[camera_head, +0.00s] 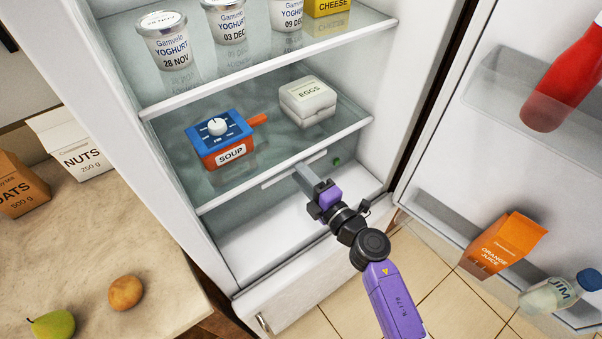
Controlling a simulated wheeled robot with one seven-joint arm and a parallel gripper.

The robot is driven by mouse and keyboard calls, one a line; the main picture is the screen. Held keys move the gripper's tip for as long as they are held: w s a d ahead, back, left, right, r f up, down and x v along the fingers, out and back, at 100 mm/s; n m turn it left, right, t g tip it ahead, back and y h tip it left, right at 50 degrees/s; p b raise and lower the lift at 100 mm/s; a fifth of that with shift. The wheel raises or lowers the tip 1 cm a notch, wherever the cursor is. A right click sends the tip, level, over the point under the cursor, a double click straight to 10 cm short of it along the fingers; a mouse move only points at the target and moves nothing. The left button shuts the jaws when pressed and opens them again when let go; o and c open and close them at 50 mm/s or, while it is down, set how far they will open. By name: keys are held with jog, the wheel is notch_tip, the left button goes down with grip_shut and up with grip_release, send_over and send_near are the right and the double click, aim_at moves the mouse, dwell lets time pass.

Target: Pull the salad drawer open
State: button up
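The fridge stands open. A pale horizontal bar (280,178), which looks like the salad drawer's handle, runs just below the lower glass shelf. The drawer itself is see-through or hard to make out, and a small green item (337,162) shows behind its line. My gripper (304,174) reaches in from the lower right, with its grey fingers at the bar's middle. The fingers overlap the bar in this view. I cannot tell whether they are closed around it or only beside it.
A soup container (224,141) and an egg box (307,101) stand on the lower shelf (350,128), close above my gripper. Yoghurt tubs (226,22) stand above. The open door (450,150) at right holds orange juice (503,244) and bottles. A counter (100,240) lies left.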

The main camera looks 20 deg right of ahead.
grip_shut()
dwell(1.4)
